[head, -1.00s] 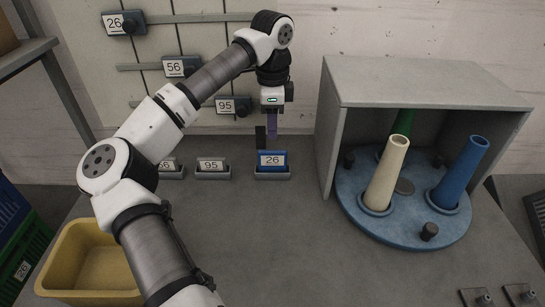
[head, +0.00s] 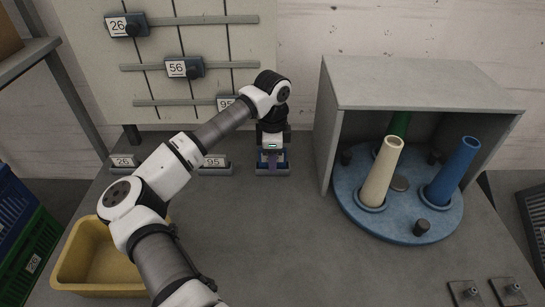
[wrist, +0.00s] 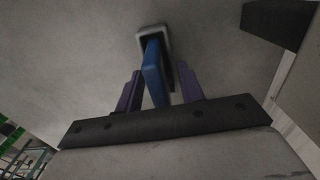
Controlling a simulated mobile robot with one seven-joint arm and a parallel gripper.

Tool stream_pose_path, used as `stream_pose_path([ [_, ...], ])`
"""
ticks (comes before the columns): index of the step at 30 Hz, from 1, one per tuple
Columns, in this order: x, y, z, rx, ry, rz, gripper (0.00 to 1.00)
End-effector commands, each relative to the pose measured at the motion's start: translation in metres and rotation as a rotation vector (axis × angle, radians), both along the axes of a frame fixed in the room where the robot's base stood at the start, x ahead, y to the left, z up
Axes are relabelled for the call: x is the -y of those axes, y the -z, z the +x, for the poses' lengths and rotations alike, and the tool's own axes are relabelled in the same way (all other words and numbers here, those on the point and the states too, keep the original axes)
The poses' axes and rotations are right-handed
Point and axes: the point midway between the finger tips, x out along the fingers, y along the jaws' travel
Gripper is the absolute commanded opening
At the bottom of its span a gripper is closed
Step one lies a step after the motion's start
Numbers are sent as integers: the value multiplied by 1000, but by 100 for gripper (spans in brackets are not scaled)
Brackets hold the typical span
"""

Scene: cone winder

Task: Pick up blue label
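The blue label (head: 264,156) stands in a small grey holder (head: 272,171) at the back middle of the table. In the head view my gripper (head: 272,154) is lowered onto it from above and hides most of its face. In the wrist view the blue label (wrist: 153,76) stands between the two purple fingers, its foot in the grey holder (wrist: 168,36). My gripper (wrist: 158,72) is open around the label. A gap shows at the right finger; the left finger is very close to the label.
White labels in holders, marked 26 (head: 123,162) and 95 (head: 213,163), stand to the left. A grey hood (head: 425,95) covers a blue turntable (head: 400,229) with cream (head: 382,173), blue (head: 453,172) and green (head: 401,124) cones at right. A yellow bin (head: 98,291) is front left.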

Motion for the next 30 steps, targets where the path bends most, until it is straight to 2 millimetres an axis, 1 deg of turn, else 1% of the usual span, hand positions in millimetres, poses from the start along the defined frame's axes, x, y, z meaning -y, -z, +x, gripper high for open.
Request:
stream_pose_path([
  [4, 0, 0, 0, 0, 0, 0, 38],
  [12, 0, 0, 0, 0, 0, 1, 3],
  [13, 0, 0, 0, 0, 0, 1, 0],
  [23, 0, -1, 0, 1, 0, 1, 0],
  [26, 0, -6, 1, 2, 0, 2, 0],
  [30, 0, -20, 1, 4, 1, 2, 0],
])
